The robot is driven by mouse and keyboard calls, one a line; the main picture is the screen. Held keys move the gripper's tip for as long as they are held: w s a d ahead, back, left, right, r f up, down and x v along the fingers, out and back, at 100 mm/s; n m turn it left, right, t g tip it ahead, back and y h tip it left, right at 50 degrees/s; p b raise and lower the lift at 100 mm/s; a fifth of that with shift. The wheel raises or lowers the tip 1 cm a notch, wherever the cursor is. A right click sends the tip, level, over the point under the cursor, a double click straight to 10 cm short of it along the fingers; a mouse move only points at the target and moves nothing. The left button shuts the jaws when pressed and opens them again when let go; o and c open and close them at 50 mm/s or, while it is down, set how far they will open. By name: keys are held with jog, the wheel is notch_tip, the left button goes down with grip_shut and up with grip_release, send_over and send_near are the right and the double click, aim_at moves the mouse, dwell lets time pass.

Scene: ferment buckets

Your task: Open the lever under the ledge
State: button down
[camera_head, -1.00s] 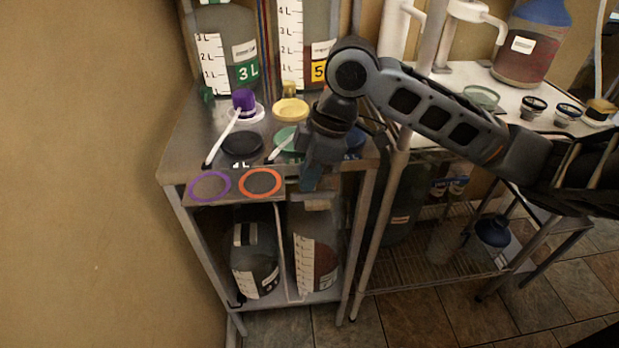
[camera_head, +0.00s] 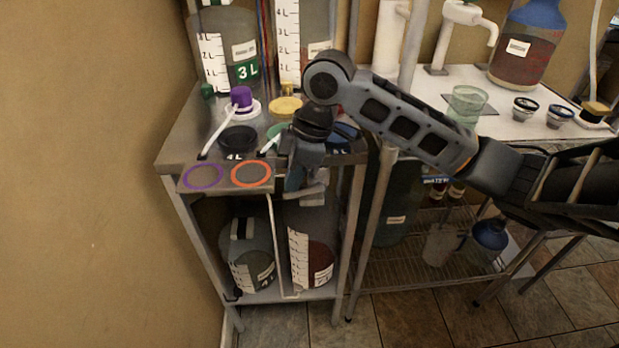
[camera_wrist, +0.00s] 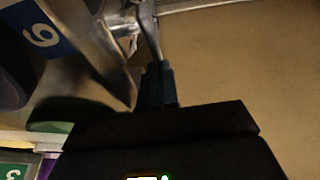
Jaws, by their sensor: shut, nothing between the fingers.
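The ledge (camera_head: 222,182) is the metal front strip of the cart top, marked with a purple ring and an orange ring. A pale lever (camera_head: 309,191) shows just under its right end, partly hidden by my gripper (camera_head: 293,184). My gripper points down in front of the ledge's right end, with its fingers shut and empty. In the wrist view, a shiny metal lever (camera_wrist: 149,30) runs down to the tips of my gripper (camera_wrist: 154,70). The tips are at or very near it; I cannot tell whether they touch.
Under the cart top stand two jugs, a grey one (camera_head: 247,255) and one with dark red liquid (camera_head: 320,256). A thin pale tube (camera_head: 275,245) hangs between them. Lids and a purple-capped airlock (camera_head: 241,98) sit on top. A wire rack (camera_head: 430,275) stands to the right.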

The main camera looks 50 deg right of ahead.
aim_at(303, 188)
jog(key=shift+w+a+f, duration=0.1)
jog(key=shift+w+f, duration=0.2)
jog(key=shift+f, duration=0.1)
jog(key=shift+s+r, duration=0.1)
jog(key=shift+r, duration=0.15)
jog(key=shift+r+p, duration=0.6)
jog(key=shift+r, duration=0.1)
jog(key=v, duration=0.7)
jog(key=shift+r, duration=0.35)
